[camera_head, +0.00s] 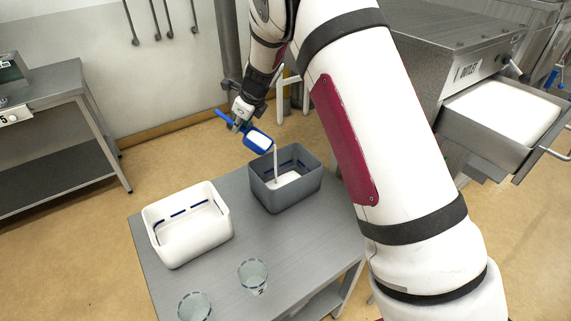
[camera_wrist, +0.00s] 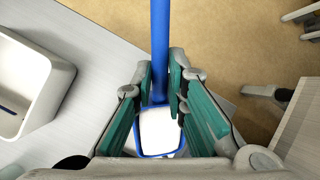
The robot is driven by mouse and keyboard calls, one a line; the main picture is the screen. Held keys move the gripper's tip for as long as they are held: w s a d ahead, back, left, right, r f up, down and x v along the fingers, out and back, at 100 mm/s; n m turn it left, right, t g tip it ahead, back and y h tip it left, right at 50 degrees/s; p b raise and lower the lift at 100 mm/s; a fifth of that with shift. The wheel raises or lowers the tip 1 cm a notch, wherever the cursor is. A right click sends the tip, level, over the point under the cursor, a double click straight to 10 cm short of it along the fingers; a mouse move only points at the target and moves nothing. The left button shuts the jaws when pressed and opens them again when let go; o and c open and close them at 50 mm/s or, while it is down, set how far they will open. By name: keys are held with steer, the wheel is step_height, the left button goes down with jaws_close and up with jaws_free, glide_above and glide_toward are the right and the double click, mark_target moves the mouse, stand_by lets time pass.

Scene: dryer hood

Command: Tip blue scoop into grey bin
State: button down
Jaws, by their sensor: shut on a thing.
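Some white material lies on the bin floor. My gripper (camera_head: 237,120) is shut on the scoop's handle, above and left of the bin. In the wrist view the blue handle (camera_wrist: 160,45) runs between the green finger pads of my gripper (camera_wrist: 165,85), with the white-filled bowl below. I cannot make out the grey bin in the wrist view.
A white bin (camera_head: 205,248) stands left of the grey bin on the grey table (camera_head: 290,245); it shows in the wrist view (camera_wrist: 50,95). Two clear beakers (camera_head: 253,275) (camera_head: 194,307) stand at the near edge. A steel machine with an open white-filled drawer (camera_head: 480,130) is right.

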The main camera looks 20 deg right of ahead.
mark_target(255, 136)
steer(key=shift+s+d+t+y+p, duration=0.35)
steer(key=shift+s+d+t+y, duration=0.25)
steer(key=shift+d, duration=0.3)
steer(key=shift+s+d+r+t+y+p, duration=0.9)
steer(key=shift+d+r+y, duration=0.1)
steer(key=shift+y, duration=0.2)
stand_by(1.5)
steer(key=shift+s+d+r+m+t+y+p, duration=0.4)
steer(key=shift+s+d+r+t+y+p, duration=0.15)
steer(key=shift+d+t+y+p, duration=0.15)
stand_by(0.9)
steer(key=shift+s+d+f+t+y, duration=0.45)
steer(key=shift+d+f+t+y, duration=0.05)
steer(key=shift+d+y, duration=0.1)
stand_by(0.8)
steer(key=shift+d, duration=0.1)
steer(key=shift+s+d, duration=0.2)
steer(key=shift+s+d+r+t+y+p, duration=0.1)
steer(key=shift+s+d+t+y+p, duration=0.1)
steer(key=shift+s+d+t+y, duration=0.25)
steer(key=shift+s+d+r+t+y+p, duration=0.1)
steer(key=shift+s+d+t+y+p, duration=0.15)
steer(key=shift+d, duration=0.35)
